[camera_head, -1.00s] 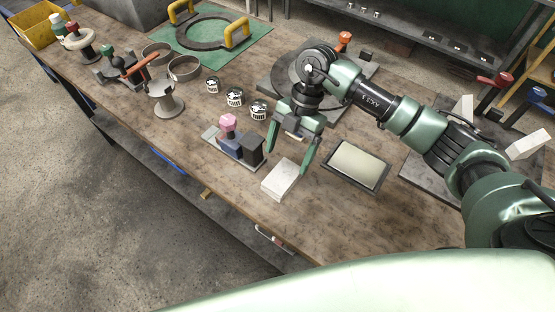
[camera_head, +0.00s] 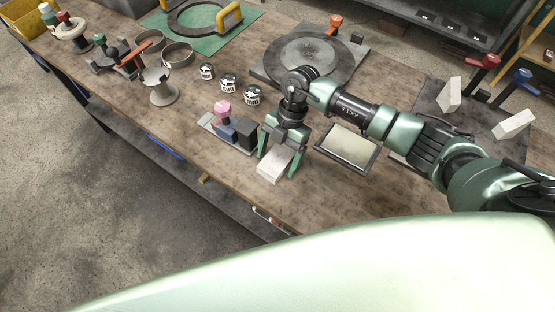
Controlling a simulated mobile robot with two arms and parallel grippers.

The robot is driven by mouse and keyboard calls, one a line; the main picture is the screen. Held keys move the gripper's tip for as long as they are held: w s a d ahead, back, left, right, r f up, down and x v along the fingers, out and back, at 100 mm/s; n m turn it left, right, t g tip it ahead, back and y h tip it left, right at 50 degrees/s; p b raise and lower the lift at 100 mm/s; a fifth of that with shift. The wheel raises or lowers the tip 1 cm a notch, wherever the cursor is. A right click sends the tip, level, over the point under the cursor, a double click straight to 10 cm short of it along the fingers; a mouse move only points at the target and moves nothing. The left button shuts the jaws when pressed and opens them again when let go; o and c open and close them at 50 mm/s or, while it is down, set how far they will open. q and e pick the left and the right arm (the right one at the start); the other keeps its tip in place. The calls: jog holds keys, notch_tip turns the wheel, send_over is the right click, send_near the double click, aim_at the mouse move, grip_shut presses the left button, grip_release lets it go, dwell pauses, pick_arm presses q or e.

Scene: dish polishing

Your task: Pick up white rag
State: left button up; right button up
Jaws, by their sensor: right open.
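The white rag (camera_head: 271,170), a folded block-like piece, lies on the wooden workbench (camera_head: 330,205) near its front edge. My right gripper (camera_head: 277,165) is over the rag from behind, pointing down. Its green fingers are apart, one on each side of the rag. I cannot tell whether the fingers touch it. The rag's back end is partly hidden by the gripper. My left gripper is not in view.
A tool stand with a pink knob (camera_head: 223,108) is close left of the gripper. A framed tray (camera_head: 348,145) is close right. A round plate (camera_head: 310,55) lies further back. White blocks (camera_head: 513,124) stand at right.

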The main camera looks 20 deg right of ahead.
aim_at(277, 159)
jog(key=shift+f, duration=0.1)
jog(key=shift+c, duration=0.4)
jog(key=c, duration=1.4)
jog(key=shift+w+r, duration=0.1)
jog(key=shift+r, duration=0.5)
notch_tip(277, 159, up, 19)
jog(key=b, duration=0.4)
jog(key=shift+r, duration=0.1)
